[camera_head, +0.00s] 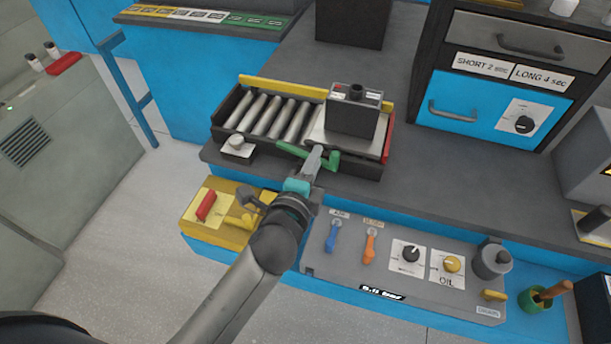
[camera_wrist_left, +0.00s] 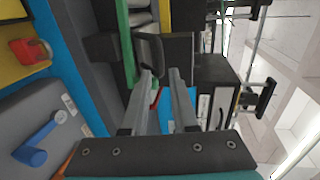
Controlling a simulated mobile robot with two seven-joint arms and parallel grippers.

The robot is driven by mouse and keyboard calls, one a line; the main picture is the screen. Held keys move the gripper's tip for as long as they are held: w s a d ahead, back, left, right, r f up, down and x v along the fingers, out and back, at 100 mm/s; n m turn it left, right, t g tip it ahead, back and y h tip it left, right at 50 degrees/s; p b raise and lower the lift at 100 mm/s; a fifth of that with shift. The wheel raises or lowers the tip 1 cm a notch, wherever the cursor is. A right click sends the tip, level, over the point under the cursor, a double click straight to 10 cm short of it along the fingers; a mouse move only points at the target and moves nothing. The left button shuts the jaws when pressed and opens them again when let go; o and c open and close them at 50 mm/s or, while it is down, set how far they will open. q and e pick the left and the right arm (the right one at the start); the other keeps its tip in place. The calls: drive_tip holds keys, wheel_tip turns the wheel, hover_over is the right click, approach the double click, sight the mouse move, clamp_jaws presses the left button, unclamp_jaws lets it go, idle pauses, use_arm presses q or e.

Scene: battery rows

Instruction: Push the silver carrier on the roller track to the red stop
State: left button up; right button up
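The silver carrier (camera_head: 317,133) is a flat plate on the right part of the roller track (camera_head: 232,107), with a dark grey box (camera_head: 352,112) standing on it. The red stop (camera_head: 388,140) is at the track's right end. The carrier's right edge is close to it; I cannot tell whether they touch. My right gripper is out of view.
Bare rollers (camera_head: 268,115) lie left of the carrier. A yellow rail (camera_head: 290,87) runs behind the track. In front are a yellow box with a red switch (camera_head: 206,206) and a grey control panel (camera_head: 405,262). The dark counter right of the track (camera_head: 450,165) is clear.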

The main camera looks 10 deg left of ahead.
use_arm(q)
drive_tip(key=v, duration=0.6)
idle(0.5)
